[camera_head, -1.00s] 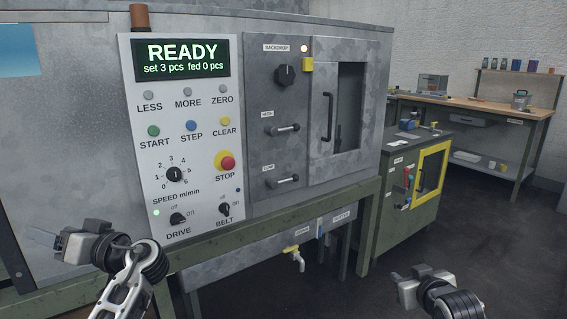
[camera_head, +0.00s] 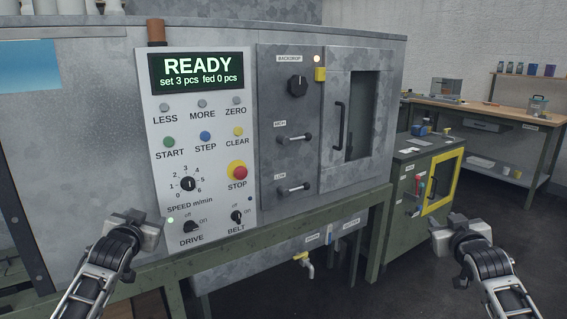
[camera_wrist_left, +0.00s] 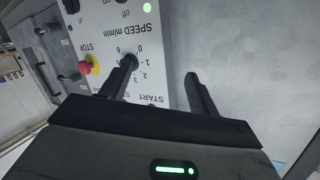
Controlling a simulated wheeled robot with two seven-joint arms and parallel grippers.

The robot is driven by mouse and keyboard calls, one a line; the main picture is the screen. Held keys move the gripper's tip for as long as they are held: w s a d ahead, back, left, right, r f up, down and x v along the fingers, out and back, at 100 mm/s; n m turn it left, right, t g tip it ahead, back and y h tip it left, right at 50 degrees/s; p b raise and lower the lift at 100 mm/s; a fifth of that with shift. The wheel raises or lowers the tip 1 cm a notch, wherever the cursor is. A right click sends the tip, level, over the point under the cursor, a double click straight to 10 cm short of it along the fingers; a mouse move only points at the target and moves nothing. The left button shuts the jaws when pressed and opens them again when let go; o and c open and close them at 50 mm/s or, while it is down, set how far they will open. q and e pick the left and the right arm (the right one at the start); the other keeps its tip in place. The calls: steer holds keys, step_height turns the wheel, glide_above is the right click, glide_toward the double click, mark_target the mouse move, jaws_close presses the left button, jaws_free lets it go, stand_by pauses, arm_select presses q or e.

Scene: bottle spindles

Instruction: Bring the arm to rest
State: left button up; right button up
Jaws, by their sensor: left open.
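My left gripper (camera_head: 136,228) is in front of the lower left part of the control panel (camera_head: 215,95), near the drive knob (camera_head: 191,227). In the left wrist view the left gripper (camera_wrist_left: 157,84) has its two fingers apart with nothing between them, over the panel's edge and bare grey metal. My right gripper (camera_head: 457,232) is at the lower right, in front of the dark floor and the green cabinet; its fingers are too hard to make out to tell their state. The panel display (camera_head: 196,72) reads READY, set 3 pcs, fed 0 pcs.
The grey machine (camera_head: 80,140) stands on a green frame (camera_head: 290,228). A tap (camera_head: 304,262) sticks out below it. A green cabinet with a yellow-framed door (camera_head: 443,180) stands to the right, and a workbench (camera_head: 500,115) is behind. Open floor lies at the lower right.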

arm_select(q)
steer(key=s+d+f+m+g+h, duration=0.2)
steer(key=s+d+f+h, duration=0.3)
steer(key=s+d+f, duration=1.05)
arm_select(e)
steer(key=s+a+f+n+g+y, duration=0.1)
steer(key=s+a+f+y, duration=0.1)
steer(key=s+a+f, duration=0.55)
steer(key=s+a+f+g+y, duration=0.2)
steer(key=s+a+f, duration=0.3)
steer(key=s+f, duration=0.5)
arm_select(q)
steer(key=s+d+f+g, duration=0.1)
steer(key=s+d+f, duration=0.1)
steer(key=s, duration=0.9)
steer(key=s+d+f+n+g+h, duration=0.1)
steer(key=s+d+f, duration=0.2)
steer(key=s, duration=0.7)
steer(key=shift+s+d+g+h, duration=0.3)
steer(key=shift+s+d+g, duration=0.1)
steer(key=shift+d, duration=0.55)
arm_select(e)
steer(key=s+a+f+g, duration=0.1)
steer(key=s+a, duration=0.3)
steer(key=s, duration=0.6)
steer(key=s+a+f+g+y, duration=0.1)
steer(key=s+a+f, duration=0.2)
steer(key=s, duration=0.7)
steer(key=shift+a+m+y, duration=0.3)
steer(key=shift+a, duration=0.4)
